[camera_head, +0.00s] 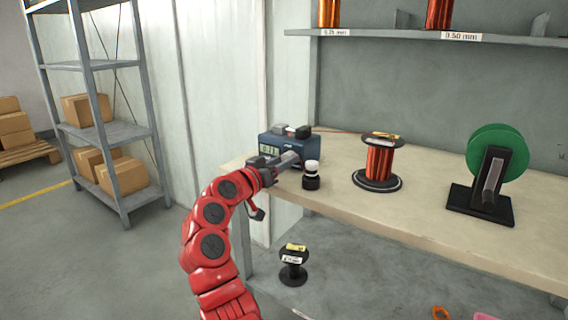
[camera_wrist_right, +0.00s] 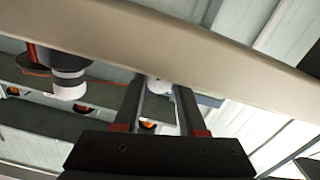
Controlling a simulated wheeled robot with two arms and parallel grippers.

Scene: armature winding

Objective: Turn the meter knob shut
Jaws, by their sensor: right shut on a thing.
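The meter (camera_head: 283,144) is a blue box with a green lit display, standing at the left end of the workbench. My right gripper (camera_head: 296,157) reaches its front from the left, and its fingers hide the knob in the head view. In the right wrist view the gripper (camera_wrist_right: 159,88) has its two fingers a small gap apart, with a small pale part, apparently the meter knob (camera_wrist_right: 159,86), between the tips. The gripper is shut on it. How far the knob is turned cannot be told. My left gripper is not in view.
A small black and white jar (camera_head: 311,176) stands close beside the gripper; it also shows in the wrist view (camera_wrist_right: 67,75). A copper wire spool (camera_head: 380,162) and a green reel (camera_head: 497,152) stand farther right on the workbench (camera_head: 420,210). A black spool (camera_head: 293,265) sits below.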

